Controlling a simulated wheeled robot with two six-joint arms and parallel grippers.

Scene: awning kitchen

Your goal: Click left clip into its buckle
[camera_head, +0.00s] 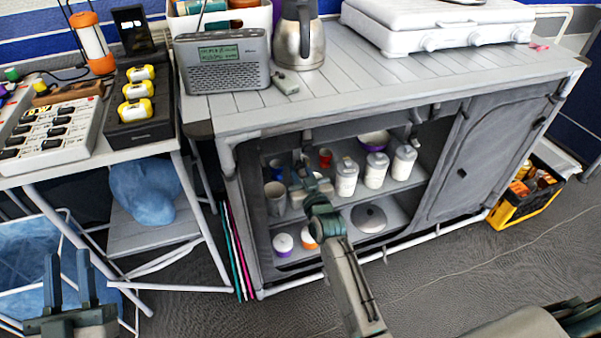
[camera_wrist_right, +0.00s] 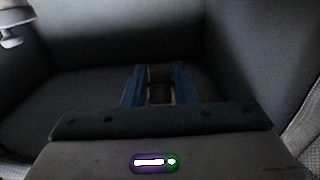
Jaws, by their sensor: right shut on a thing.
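My right gripper (camera_head: 304,179) reaches into the upper front opening of the grey cabinet. In the right wrist view its two blue fingers (camera_wrist_right: 157,84) are shut around a small dark piece, which I take to be the left clip (camera_wrist_right: 158,93). Its outline is hard to make out. A small grey buckle (camera_head: 307,136) hangs under the counter's front edge, just above the fingertips. A pale fitting (camera_wrist_right: 12,22) shows at the top left of the wrist view. The right-hand clip and buckle (camera_head: 415,121) hang further right. My left gripper (camera_head: 70,280) is open and empty, low at the left.
The cabinet shelves hold white bottles (camera_head: 374,170), cups (camera_head: 275,198) and a round lid (camera_head: 369,217). A radio (camera_head: 222,62) and a steel kettle (camera_head: 298,38) stand on the counter (camera_head: 350,75). A side table (camera_head: 150,150) is at left.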

